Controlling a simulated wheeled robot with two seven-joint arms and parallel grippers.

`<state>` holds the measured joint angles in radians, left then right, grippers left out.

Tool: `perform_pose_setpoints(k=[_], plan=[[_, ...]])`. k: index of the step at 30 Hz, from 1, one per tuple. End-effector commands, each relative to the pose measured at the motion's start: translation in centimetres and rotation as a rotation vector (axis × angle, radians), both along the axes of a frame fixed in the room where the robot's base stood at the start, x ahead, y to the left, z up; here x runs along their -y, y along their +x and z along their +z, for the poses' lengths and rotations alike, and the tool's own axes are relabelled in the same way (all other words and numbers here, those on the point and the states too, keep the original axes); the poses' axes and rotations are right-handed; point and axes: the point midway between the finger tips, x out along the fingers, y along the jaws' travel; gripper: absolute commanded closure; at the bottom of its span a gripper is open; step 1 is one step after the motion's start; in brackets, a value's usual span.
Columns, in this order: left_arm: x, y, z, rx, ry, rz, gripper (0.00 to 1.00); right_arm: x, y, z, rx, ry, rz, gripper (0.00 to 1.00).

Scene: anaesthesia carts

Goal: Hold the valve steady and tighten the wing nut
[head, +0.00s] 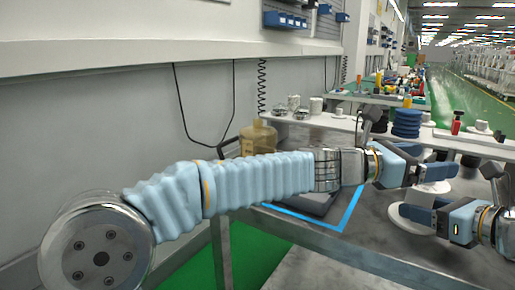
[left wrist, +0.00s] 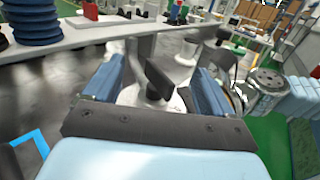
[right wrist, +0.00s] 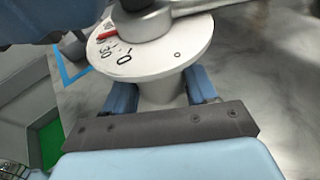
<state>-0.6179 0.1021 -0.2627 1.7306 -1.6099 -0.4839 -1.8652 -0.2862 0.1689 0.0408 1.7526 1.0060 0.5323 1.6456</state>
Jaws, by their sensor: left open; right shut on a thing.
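The valve has a round white dial (right wrist: 160,58) with black numbers and a red mark, seen close in the right wrist view. A grey hub with an arm reaching right sits on top, partly cut off by the frame. My right gripper (right wrist: 160,90) is shut on the valve's white stem (right wrist: 160,92) below the dial; it also shows in the head view (head: 428,210). My left gripper (head: 437,179) is open above it. In the left wrist view, a dark flat wing (left wrist: 160,80), apparently the wing nut's, shows between the left fingers (left wrist: 156,90). I cannot tell whether they touch it.
A white shelf (head: 330,122) runs behind the grey table (head: 385,238), with a blue ribbed stack (head: 407,122) and a red bottle (head: 456,122). A yellowish jug (head: 258,138) stands at the left. A blue-outlined area (head: 345,213) marks the table's left.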

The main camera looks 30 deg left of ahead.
Motion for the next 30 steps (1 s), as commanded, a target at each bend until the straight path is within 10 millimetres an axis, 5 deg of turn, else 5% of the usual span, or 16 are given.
perform_pose_setpoints(k=[10,21,30], plan=[[0.5,-0.4,-0.2,-0.008,0.004,0.209,0.15,0.0,0.0,0.1,0.002,0.001,0.000,0.61],[-4.8,-6.7,-0.1,-0.007,0.002,0.215,0.15,0.0,0.0,0.1,0.002,0.001,-0.001,0.61],[-7.5,-10.0,0.0,-0.018,-0.010,0.220,0.15,0.0,0.0,0.2,0.002,0.001,0.000,0.61]])
